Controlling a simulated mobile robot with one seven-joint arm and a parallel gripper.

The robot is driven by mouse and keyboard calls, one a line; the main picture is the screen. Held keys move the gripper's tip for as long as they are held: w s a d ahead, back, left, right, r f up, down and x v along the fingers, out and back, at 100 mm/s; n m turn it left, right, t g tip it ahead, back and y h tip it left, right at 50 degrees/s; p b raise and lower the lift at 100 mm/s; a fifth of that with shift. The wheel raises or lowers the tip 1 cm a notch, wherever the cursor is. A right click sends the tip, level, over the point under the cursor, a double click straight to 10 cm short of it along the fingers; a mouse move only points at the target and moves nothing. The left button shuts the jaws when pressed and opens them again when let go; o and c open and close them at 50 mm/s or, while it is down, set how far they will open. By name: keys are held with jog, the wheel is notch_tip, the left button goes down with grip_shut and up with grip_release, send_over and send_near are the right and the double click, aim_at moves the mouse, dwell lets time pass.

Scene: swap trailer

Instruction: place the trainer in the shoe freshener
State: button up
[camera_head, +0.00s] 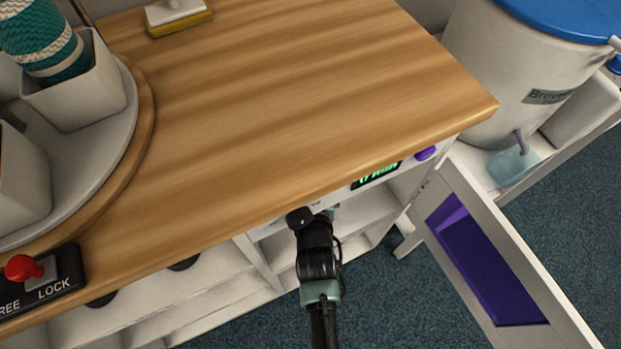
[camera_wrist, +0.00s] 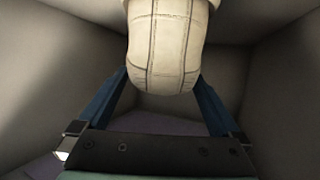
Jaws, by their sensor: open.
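The trainer (camera_wrist: 166,45) shows in the wrist view as a cream, stitched rounded end at the top middle. My gripper (camera_wrist: 160,85) has its two blue fingers spread, one at each side of the trainer's lower end; I cannot tell whether they touch it. Both are inside a grey-walled compartment with a purple patch on its floor. In the head view my arm reaches under the counter edge, which hides my gripper and the trainer. The shoe freshener (camera_head: 405,180), with a green display and purple knob, is under the counter; its door (camera_head: 455,200), with a purple panel, stands open.
The wooden counter (camera_head: 300,90) overhangs the opening. The open door stands right of my arm. A round tray (camera_head: 105,150) with white pots and a red-knobbed lock (camera_head: 40,275) are at left. A blue-lidded bin (camera_head: 500,70) is at upper right.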

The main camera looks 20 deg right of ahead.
jog(key=p+v, duration=0.2)
jog(key=v, duration=0.5)
jog(key=shift+s+r, duration=0.15)
jog(key=shift+s, duration=0.2)
jog(key=shift+a, duration=0.1)
